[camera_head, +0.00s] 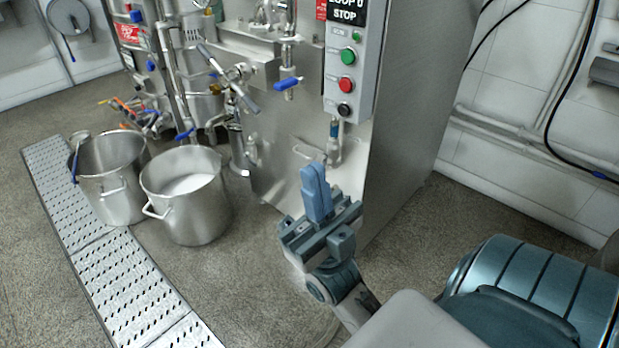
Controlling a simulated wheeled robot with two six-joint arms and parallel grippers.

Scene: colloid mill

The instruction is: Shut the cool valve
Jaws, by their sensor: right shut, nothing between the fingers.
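The colloid mill (400,90) is a steel cabinet with pipework on its left side. No label marks which valve is the cool valve. A valve with a blue lever (288,84) is on a vertical pipe at the cabinet front. A small fitting with a blue part (334,130) sits low on the cabinet, below the control box, just beyond my right gripper (316,190). My right gripper is shut and empty, its blue fingers together and pointing up toward the cabinet's lower front. I cannot tell whether the fingers touch anything. My left gripper is out of view.
The control box (353,50) has green, red and black buttons. Two steel pots stand on the left, one with white contents (186,196) and one with a ladle (110,165). A perforated drain cover (125,280) runs along the floor. Floor between pots and my arm is clear.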

